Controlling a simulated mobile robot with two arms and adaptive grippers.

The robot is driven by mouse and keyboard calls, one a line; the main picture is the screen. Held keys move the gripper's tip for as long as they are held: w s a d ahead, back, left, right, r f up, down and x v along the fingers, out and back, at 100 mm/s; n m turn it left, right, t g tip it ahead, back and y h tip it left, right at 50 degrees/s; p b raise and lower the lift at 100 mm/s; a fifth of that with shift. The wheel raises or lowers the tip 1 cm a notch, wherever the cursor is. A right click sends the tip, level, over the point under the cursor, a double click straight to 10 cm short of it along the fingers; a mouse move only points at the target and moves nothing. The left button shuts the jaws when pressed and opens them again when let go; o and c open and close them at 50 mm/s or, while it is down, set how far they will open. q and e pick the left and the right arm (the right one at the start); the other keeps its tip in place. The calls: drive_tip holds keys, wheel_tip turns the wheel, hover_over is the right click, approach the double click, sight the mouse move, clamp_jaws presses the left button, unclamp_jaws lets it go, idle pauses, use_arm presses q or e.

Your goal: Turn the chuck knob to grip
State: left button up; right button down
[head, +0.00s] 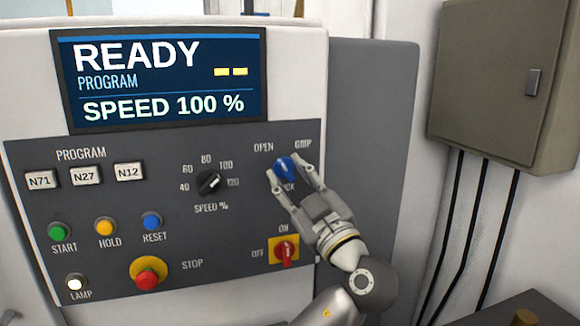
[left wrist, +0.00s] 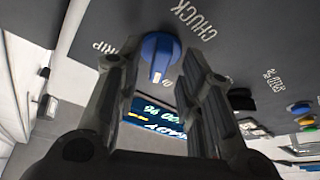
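The blue chuck knob (head: 285,168) is on the dark control panel, below and between the OPEN and GRIP labels. The CHUCK label under it is partly hidden by my gripper. My left gripper (head: 286,174) reaches in from the lower right, with one finger on each side of the knob. In the left wrist view the knob (left wrist: 160,56) shows between the fingertips (left wrist: 160,52), its white mark pointing down and the GRIP label at left. The fingers are apart, and I see no clear contact. My right gripper is not in view.
The red and yellow OFF/ON switch (head: 285,251) sits just below my left gripper. The speed dial (head: 209,183) is to the left, with the red stop button (head: 147,277) lower left. A grey cabinet (head: 495,75) hangs at upper right, with cables below.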

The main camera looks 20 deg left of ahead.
use_arm(q)
drive_tip(key=shift+w+a+r, duration=0.15)
drive_tip(key=shift+w+a, duration=0.1)
clamp_jaws()
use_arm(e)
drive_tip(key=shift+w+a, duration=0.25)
